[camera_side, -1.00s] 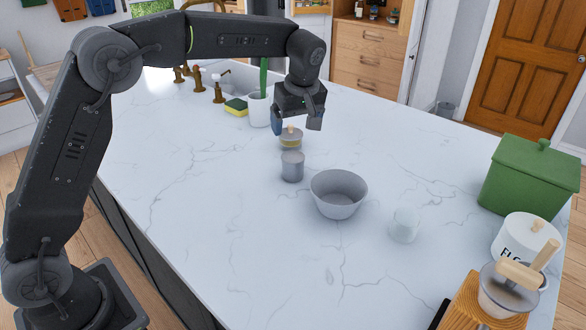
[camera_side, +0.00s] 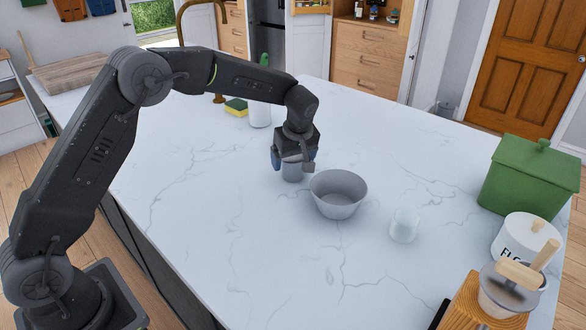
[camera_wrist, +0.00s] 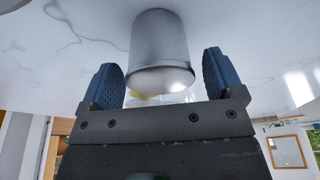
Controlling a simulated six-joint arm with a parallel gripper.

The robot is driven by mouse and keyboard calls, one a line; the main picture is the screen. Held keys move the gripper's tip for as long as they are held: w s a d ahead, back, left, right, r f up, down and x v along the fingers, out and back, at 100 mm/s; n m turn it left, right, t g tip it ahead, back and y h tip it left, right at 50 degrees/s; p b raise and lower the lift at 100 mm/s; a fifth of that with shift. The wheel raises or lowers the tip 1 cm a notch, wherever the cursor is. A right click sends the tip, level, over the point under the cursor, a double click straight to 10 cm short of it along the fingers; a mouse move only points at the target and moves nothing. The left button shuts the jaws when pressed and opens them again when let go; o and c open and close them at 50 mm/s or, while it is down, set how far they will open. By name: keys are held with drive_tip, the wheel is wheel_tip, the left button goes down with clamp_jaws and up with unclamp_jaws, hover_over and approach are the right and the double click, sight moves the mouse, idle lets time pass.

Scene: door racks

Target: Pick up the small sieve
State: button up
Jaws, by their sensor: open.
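My gripper (camera_side: 293,162) is open above the counter, pointing down, with its blue fingers on either side of a small grey metal cup (camera_side: 292,174). In the wrist view the cup (camera_wrist: 160,45) lies between and just beyond the open fingers (camera_wrist: 160,70), with a gap on each side. A pale yellowish bit (camera_wrist: 143,97) shows behind the cup's rim, possibly part of the small wooden-handled sieve. In the side view the gripper hides that spot. Another sieve-like bowl with a wooden handle (camera_side: 513,283) rests at the lower right.
A grey bowl (camera_side: 338,195) stands close to the right of the gripper. A whitish glass (camera_side: 404,226), green bin (camera_side: 530,177) and flour canister (camera_side: 522,238) stand further right. A sponge (camera_side: 236,107) and white cup (camera_side: 259,114) are behind. The counter's left front is clear.

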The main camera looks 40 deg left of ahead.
drive_tip(key=shift+x, duration=0.9)
drive_tip(key=c, duration=1.1)
